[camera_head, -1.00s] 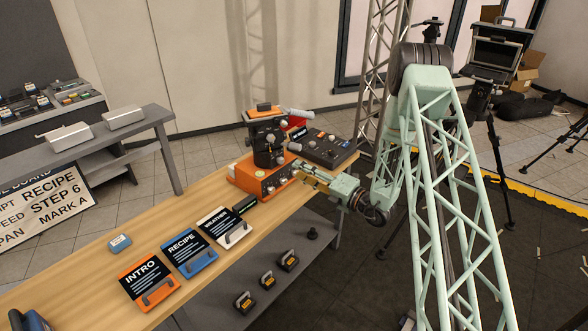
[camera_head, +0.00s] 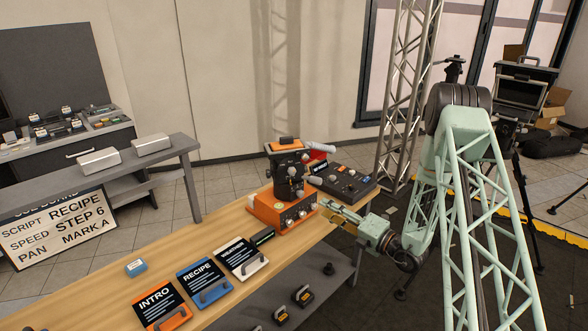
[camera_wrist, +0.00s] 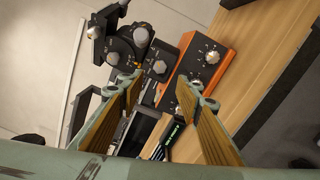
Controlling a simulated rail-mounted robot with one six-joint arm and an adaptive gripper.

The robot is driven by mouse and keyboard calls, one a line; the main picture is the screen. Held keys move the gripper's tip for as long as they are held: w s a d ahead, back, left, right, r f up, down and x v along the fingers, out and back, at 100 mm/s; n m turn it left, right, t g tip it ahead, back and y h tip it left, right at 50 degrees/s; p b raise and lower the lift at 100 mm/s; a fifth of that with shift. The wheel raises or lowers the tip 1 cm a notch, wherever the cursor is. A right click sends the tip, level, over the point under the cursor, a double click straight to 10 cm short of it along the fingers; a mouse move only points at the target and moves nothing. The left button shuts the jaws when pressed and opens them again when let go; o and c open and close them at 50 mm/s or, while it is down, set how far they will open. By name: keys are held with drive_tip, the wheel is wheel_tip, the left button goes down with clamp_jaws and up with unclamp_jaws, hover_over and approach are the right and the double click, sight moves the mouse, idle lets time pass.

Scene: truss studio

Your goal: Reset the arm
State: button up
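My arm (camera_head: 465,190) reaches from the right over the far end of the wooden table. My gripper (camera_head: 325,207) is just right of an orange control box (camera_head: 283,209) with a black knobbed device (camera_head: 288,175) on top. In the wrist view my gripper (camera_wrist: 160,82) is open, its two wood-coloured fingers apart with nothing visibly held between them. The orange box (camera_wrist: 203,62) and black device (camera_wrist: 140,50) show beyond the fingertips. I cannot tell whether a finger touches the box.
INTRO (camera_head: 160,305), RECIPE (camera_head: 205,280) and WEATHER (camera_head: 240,257) cards lie along the wooden table (camera_head: 110,285). A black panel (camera_head: 343,181) stands behind the gripper. A lattice truss (camera_head: 408,100) rises behind the table near my arm. Dark floor lies right of the table.

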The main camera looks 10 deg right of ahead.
drive_tip(key=s+a+r+n+g+y, duration=0.2)
drive_tip(key=s+a+r+n+g, duration=0.3)
drive_tip(key=s+a+r+n, duration=0.55)
drive_tip(key=s+a+r+n+g+y, duration=0.2)
drive_tip(key=s+a+r+n+g, duration=0.4)
drive_tip(key=s+a+r, duration=0.5)
drive_tip(key=s+r+n+g+h+b, duration=0.1)
drive_tip(key=s+r+n+g+h, duration=0.15)
drive_tip(key=s+n, duration=0.45)
drive_tip(key=s+r+n+g+h, duration=0.15)
drive_tip(key=s+r+n, duration=0.25)
drive_tip(key=s, duration=0.6)
drive_tip(key=s+r+n+g+h+b, duration=0.1)
drive_tip(key=s+r+n+h, duration=0.3)
drive_tip(key=s, duration=0.5)
drive_tip(key=s+d+r+n+t+h, duration=0.2)
drive_tip(key=s+d+n+t+h, duration=0.3)
drive_tip(key=s+d+n, duration=0.7)
drive_tip(key=shift+s+d+r+h, duration=0.15)
drive_tip(key=shift+d+r+h, duration=0.1)
drive_tip(key=shift+d+h, duration=0.7)
drive_tip(key=shift+d, duration=0.15)
